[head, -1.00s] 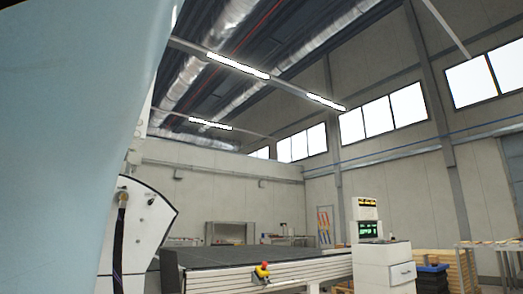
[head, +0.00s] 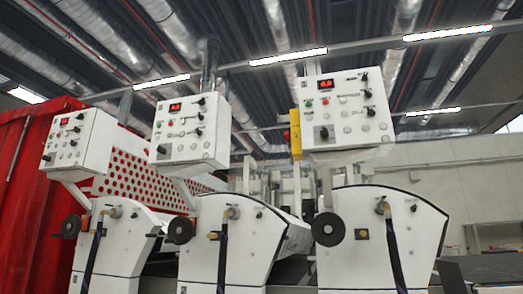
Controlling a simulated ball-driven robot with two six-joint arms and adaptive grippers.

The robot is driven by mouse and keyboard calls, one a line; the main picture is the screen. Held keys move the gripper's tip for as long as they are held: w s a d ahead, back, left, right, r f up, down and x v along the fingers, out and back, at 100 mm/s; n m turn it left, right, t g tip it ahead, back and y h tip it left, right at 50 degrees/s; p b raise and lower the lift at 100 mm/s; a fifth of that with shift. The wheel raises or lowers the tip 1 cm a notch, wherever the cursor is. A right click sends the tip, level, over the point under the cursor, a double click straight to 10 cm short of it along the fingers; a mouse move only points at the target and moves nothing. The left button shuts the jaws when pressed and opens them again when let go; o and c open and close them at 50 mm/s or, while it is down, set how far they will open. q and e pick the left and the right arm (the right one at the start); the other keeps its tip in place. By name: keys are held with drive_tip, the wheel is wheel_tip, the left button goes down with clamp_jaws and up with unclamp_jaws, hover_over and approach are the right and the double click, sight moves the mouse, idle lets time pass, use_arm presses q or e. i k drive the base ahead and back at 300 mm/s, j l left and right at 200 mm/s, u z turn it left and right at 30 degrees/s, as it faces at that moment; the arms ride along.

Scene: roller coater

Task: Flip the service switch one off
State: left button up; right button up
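Three white control boxes with red displays, knobs and switches hang above the machine: one at the left (head: 78,143), one in the middle (head: 190,132) and one at the right (head: 344,108). Each carries several small black knobs or switches. I cannot tell which of them is service switch one, or what position any switch is in. Neither of my grippers is in view.
Below the boxes stand three white machine housings (head: 235,245) with black handwheels (head: 328,229) and dark hoses. A red curtain (head: 20,150) hangs at the left. A yellow box (head: 295,134) is behind the right control box. A pale wall is at the right.

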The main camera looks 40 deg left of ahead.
sight(286, 134)
drive_tip(key=i+j+u, duration=0.35)
drive_tip(key=j, duration=0.2)
drive_tip(key=i+j+u, duration=0.4)
drive_tip(key=j, duration=0.15)
